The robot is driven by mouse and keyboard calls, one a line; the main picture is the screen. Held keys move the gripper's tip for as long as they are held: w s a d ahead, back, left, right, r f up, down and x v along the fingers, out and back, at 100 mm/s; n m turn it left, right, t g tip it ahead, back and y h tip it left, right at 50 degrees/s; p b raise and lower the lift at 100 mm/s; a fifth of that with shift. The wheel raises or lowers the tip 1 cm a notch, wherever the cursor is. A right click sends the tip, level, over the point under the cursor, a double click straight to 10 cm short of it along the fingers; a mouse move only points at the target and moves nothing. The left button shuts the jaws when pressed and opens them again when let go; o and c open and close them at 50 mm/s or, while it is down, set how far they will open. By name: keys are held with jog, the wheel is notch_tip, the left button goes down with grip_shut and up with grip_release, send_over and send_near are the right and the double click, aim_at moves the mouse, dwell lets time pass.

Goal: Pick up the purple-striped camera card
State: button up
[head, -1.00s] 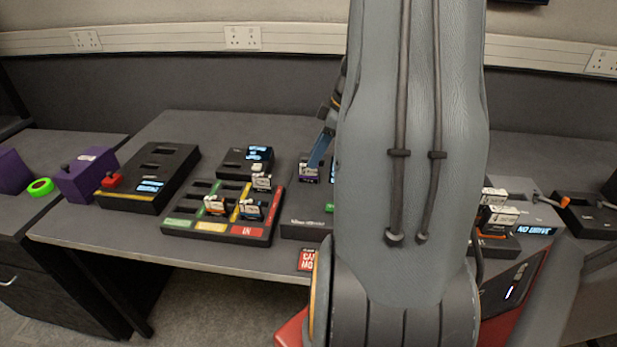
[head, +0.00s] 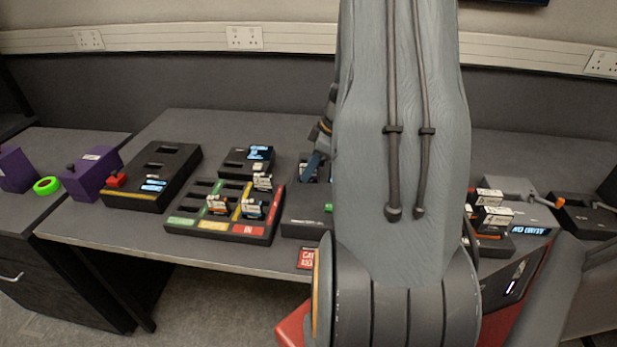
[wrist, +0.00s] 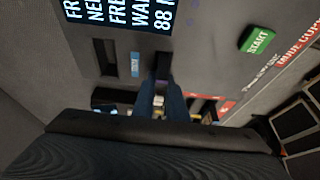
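The card I take for the purple-striped camera card stands in the black device right of the tray. In the head view only a small pale and dark part of this card (head: 303,166) shows beside my gripper (head: 314,168). In the wrist view a dark purplish piece (wrist: 163,68) sits just beyond the blue fingertips of my gripper (wrist: 161,88). Pale and yellow bits show between the fingers. The fingers are around or right at the card; whether they press on it cannot be told. My arm hides much of the device.
The slotted tray (head: 185,222) with coloured labels holds several cards to the left. A small black reader (head: 236,163) stands behind it. A larger black box (head: 140,201) is further left. More cards (head: 494,215) stand on the right. A green START button (wrist: 257,40) is close by.

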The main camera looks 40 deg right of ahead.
grip_shut()
jog(key=shift+r, duration=0.1)
